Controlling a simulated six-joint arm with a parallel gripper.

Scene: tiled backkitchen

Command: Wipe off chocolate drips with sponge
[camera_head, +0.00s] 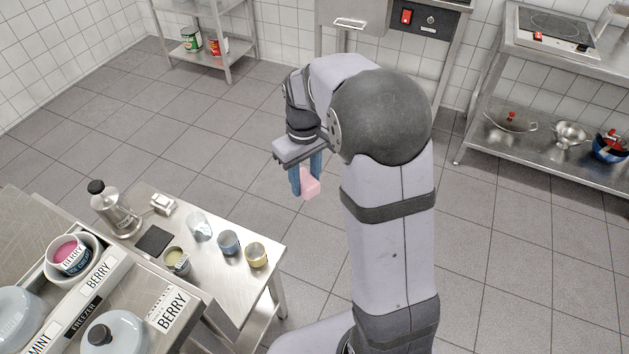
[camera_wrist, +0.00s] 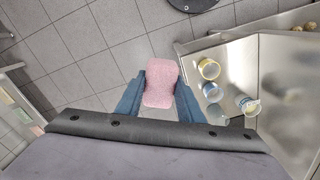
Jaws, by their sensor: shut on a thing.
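A pink sponge (camera_wrist: 160,82) is held between the two blue fingers of my gripper (camera_wrist: 159,90) in the wrist view. In the head view my gripper (camera_head: 306,178) is shut on the sponge (camera_head: 311,187) and hangs in the air over the tiled floor, to the right of the steel counter (camera_head: 232,296). The sponge is apart from the counter. I cannot make out any chocolate drips in either view.
Ice-cream tubs lie at left. The floor right of the counter is clear.

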